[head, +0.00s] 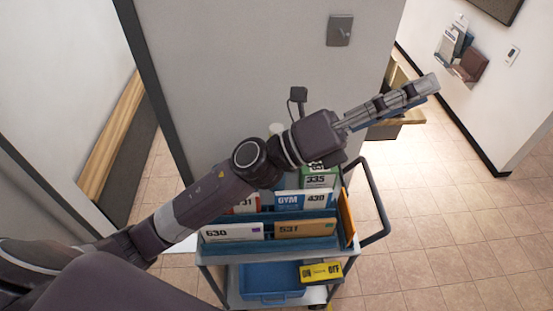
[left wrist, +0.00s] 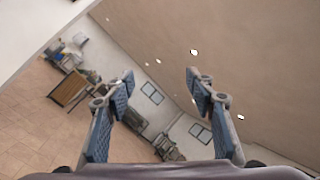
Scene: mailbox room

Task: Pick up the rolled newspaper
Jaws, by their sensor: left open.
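I see no thing that is clearly the rolled newspaper. My left gripper (head: 428,90) reaches across above the mail cart (head: 378,200) and points to the upper right. In the left wrist view, the left gripper (left wrist: 160,82) has its two fingers wide apart with nothing between them. My left arm hides part of the cart's back. My right gripper is not in view.
The cart holds numbered mail folders (head: 305,229), with a blue tray (head: 272,281) and a yellow box (head: 321,272) on its lower shelf. A grey wall panel (head: 240,70) stands behind. A wall rack (head: 468,66) holds brochures at upper right. The tiled floor at right is clear.

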